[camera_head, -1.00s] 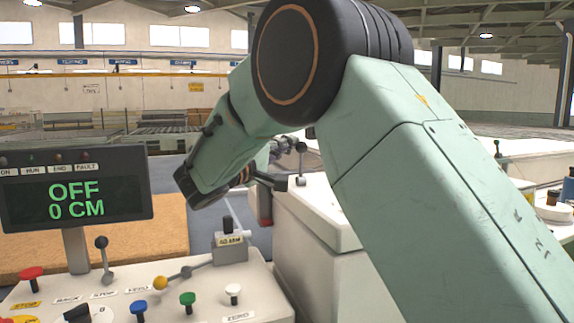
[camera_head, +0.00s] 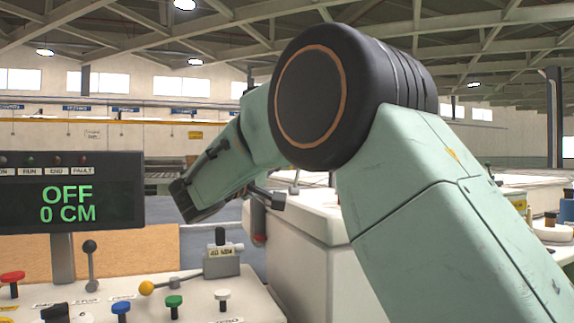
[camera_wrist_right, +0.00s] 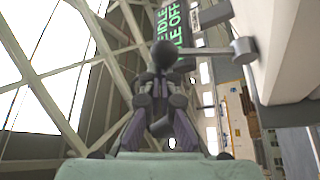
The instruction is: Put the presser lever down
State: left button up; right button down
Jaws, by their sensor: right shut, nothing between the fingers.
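The presser lever (camera_wrist_right: 205,51) shows in the right wrist view as a thin rod with a dark ball knob (camera_wrist_right: 165,53) and a round grey pivot on the pale machine side. A small lever (camera_head: 295,182), which looks like the same one, stands on the white machine in the head view. My right gripper (camera_wrist_right: 163,85) is shut and empty, with its tips close to the knob in the picture. I cannot tell if they touch. In the head view my right arm crosses the picture, and its gripper is not clearly seen. My left gripper is not in view.
A control panel with coloured buttons (camera_head: 173,302) and levers stands at lower left. Its display (camera_head: 68,200) reads OFF, 0 CM. The white machine housing (camera_head: 330,245) is beside my right arm. Another display (camera_wrist_right: 172,28) with green text shows in the wrist view.

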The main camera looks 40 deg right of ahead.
jog(key=shift+a+f, duration=0.15)
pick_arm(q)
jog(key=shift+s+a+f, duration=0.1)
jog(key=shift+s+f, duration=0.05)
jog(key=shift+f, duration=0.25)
